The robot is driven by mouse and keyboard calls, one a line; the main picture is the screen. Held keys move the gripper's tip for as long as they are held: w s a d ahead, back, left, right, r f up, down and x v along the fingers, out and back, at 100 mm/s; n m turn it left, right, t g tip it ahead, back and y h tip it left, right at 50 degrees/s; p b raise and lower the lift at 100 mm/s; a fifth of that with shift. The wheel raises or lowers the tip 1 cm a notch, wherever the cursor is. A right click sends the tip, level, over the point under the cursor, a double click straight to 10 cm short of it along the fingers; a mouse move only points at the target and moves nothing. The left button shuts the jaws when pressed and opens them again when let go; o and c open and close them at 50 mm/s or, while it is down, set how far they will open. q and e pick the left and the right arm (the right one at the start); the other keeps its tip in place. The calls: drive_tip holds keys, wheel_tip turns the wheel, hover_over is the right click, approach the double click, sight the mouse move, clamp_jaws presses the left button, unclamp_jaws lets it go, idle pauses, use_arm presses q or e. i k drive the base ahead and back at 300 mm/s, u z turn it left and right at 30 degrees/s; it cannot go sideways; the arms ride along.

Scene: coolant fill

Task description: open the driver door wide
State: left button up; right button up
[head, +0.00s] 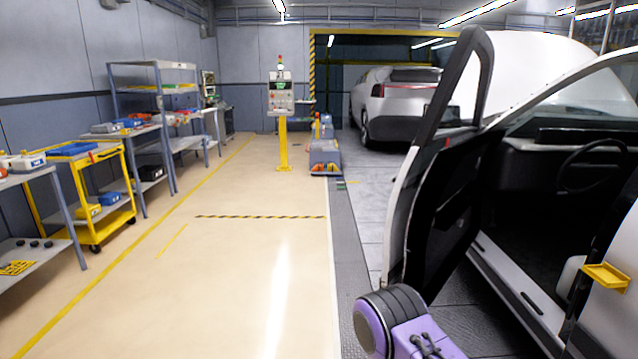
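The driver door (432,215) of the white car stands swung well out from the body, with its dark inner side and window frame facing me. The door opening (520,225) is clear, showing the dark cabin, the steering wheel (585,165) and the sill (515,290). A purple and black link of my arm (400,325) shows at the bottom, in front of the door's lower edge. I cannot tell whether it touches the door. No gripper fingers are visible, so neither gripper can be seen.
The car's hood (540,70) is raised. A yellow bracket (605,275) sits on the car's side at right. A yellow cart (95,205) and shelves (160,120) line the left wall. A yellow-post console (282,110) stands ahead. The beige floor (230,260) between is clear.

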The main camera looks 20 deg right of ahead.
sight(424, 245)
drive_tip(key=u, duration=0.3)
drive_tip(key=i, duration=0.95)
drive_tip(key=z, duration=0.3)
drive_tip(key=i, duration=1.7)
drive_tip(key=z, duration=1.85)
drive_tip(key=i, duration=1)
drive_tip(key=z, duration=2)
drive_tip(key=k, duration=0.95)
drive_tip(key=z, duration=0.4)
drive_tip(key=i, duration=0.3)
